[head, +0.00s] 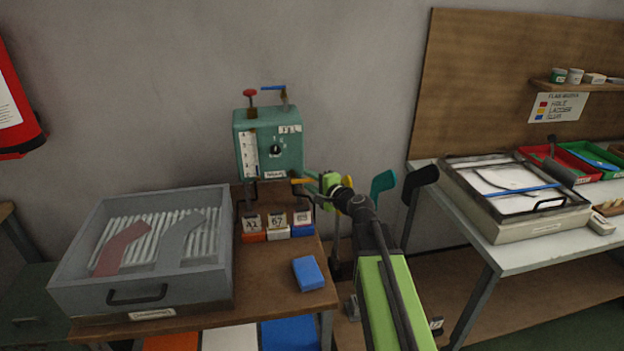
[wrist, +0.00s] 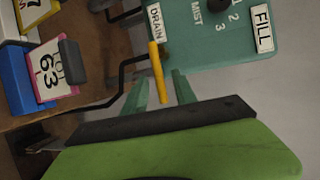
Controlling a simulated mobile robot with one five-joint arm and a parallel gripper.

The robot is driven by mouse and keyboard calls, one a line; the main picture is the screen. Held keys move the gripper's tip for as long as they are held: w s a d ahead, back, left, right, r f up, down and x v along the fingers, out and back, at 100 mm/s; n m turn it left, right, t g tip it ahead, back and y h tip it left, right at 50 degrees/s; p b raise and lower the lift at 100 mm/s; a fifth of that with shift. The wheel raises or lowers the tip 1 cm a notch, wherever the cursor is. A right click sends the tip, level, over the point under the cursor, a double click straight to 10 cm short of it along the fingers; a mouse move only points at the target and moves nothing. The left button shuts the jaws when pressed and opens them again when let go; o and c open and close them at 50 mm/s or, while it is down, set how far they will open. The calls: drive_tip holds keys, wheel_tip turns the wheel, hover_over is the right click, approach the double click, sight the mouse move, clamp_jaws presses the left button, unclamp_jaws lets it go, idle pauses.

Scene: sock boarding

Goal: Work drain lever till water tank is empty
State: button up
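The water tank is a teal box (head: 268,140) on the wall side of the wooden table, with a white gauge strip (head: 249,155) on its left front; its water level is too small to read. The yellow drain lever (head: 302,181) sticks out at its lower right. In the wrist view the lever (wrist: 158,72) hangs beside the DRAIN label (wrist: 155,22). My gripper (head: 311,183) is at the lever. In the wrist view its two teal fingers (wrist: 161,80) are apart, one on each side of the lever, with visible gaps. Whether either finger touches it is unclear.
Numbered cards on coloured blocks (head: 277,233) stand just below the tank. A blue block (head: 308,273) lies at the table's right. A grey tray with sock shapes (head: 90,285) fills the left. A white-topped table (head: 530,250) stands right; a blue valve handle (head: 273,87) tops the tank.

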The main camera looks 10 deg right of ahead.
drive_tip(key=shift+w+a, duration=0.15)
drive_tip(key=shift+w, duration=0.05)
drive_tip(key=shift+d, duration=0.2)
clamp_jaws()
drive_tip(key=shift+d, duration=0.1)
idle(1.1)
